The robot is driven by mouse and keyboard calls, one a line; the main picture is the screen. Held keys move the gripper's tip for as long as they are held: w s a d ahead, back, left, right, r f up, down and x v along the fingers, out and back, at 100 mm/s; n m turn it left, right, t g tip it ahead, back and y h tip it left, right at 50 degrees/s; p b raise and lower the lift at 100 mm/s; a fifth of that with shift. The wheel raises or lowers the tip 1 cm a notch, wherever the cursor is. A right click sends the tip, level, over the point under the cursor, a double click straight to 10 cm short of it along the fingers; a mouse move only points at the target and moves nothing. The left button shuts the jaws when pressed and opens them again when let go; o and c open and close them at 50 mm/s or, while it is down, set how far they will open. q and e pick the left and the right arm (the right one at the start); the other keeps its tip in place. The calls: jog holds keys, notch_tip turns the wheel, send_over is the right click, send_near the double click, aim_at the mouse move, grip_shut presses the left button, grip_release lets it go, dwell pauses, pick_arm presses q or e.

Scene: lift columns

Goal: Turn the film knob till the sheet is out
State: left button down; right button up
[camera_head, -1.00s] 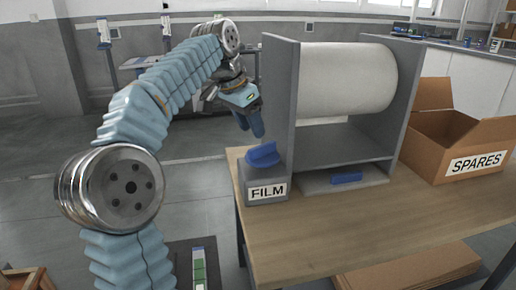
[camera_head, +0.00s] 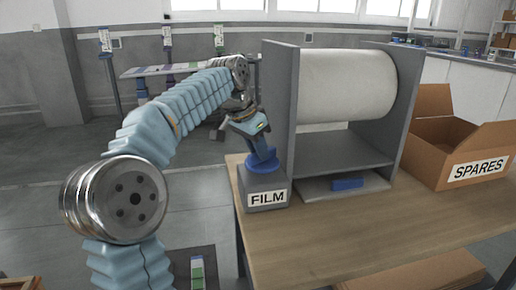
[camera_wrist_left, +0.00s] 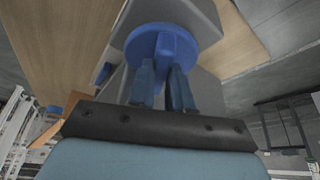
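The film knob (camera_head: 262,165) is a blue disc with a raised grip bar, on top of a grey block labelled FILM (camera_head: 267,199) at the table's left corner. My left gripper (camera_head: 264,154) is down at the knob from above. In the left wrist view its two blue fingers (camera_wrist_left: 163,78) stand either side of the bar on the knob (camera_wrist_left: 165,50); whether they press on it I cannot tell. A large white roll (camera_head: 347,85) sits between grey side panels. No sheet lies on the tray (camera_head: 318,190) below it. My right gripper is not in view.
An open cardboard box labelled SPARES (camera_head: 440,155) stands at the right of the wooden table (camera_head: 350,230). The grey left panel (camera_head: 280,105) rises close beside my left gripper. The table front is clear.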

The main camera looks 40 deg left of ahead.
pick_arm(q)
jog(key=shift+r, duration=0.1)
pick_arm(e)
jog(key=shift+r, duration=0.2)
